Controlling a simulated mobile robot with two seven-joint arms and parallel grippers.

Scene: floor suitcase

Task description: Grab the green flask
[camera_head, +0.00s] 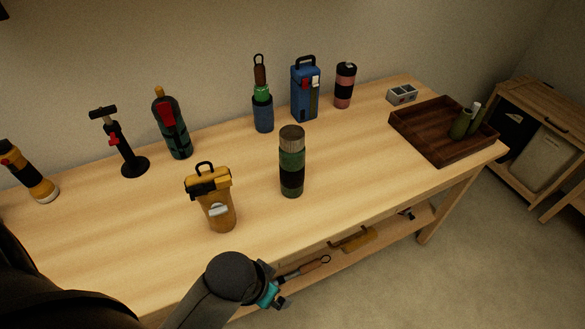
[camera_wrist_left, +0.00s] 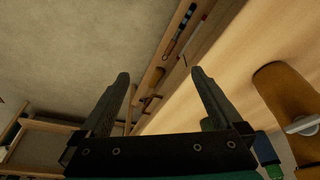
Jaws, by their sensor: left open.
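The green flask (camera_head: 291,160) stands upright near the middle of the wooden table in the head view, with dark bands and a grey-brown top. My left arm comes in at the bottom, and its wrist end, by the table's front edge, is in front of and below the flask, apart from it. My left gripper (camera_wrist_left: 160,75) is open in the left wrist view, with nothing between its fingers. The flask cannot be made out for sure in that view. My right gripper is not in view.
A yellow canister (camera_head: 216,200) stands left of the flask and close to the arm; it also seems to show in the wrist view (camera_wrist_left: 281,95). Several bottles and tools line the back. A brown tray (camera_head: 408,138) is at right. The table right of the flask is clear.

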